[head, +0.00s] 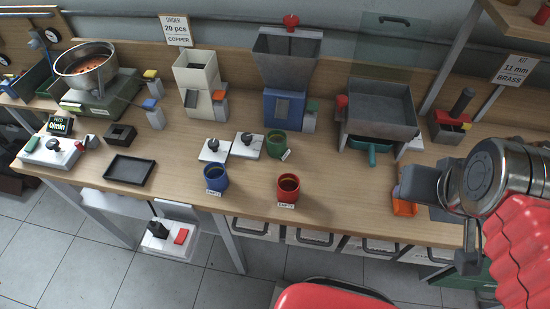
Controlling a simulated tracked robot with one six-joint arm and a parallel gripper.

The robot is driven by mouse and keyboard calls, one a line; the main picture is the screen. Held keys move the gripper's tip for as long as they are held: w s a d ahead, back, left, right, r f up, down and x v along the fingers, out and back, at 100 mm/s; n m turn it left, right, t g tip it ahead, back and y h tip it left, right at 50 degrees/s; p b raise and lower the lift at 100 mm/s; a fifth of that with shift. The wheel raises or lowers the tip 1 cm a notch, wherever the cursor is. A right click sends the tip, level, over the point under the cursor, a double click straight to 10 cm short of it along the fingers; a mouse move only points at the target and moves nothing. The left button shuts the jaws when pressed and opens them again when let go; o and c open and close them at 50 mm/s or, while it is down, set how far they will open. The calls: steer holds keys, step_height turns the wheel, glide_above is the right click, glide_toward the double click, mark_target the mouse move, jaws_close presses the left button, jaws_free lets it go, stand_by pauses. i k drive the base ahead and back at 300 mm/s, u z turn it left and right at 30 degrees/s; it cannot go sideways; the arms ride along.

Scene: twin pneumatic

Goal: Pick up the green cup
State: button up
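The green cup (273,146) stands upright on the wooden bench, in front of the blue hopper machine. A small white label lies against its lower right side. My gripper (440,215) is at the right, above the bench's front edge and well away from the green cup. Its dark grey parts show side-on, and I cannot tell whether its fingers are apart. Nothing is seen held in it. A blue cup (215,180) and a red cup (288,187) stand nearer the front edge, each with a label.
A grey bin (380,112) with a teal scoop (368,152) is to the right.

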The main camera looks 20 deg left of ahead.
mark_target(277, 139)
steer(key=k, duration=1.45)
steer(key=u, duration=1.05)
steer(key=i, duration=1.65)
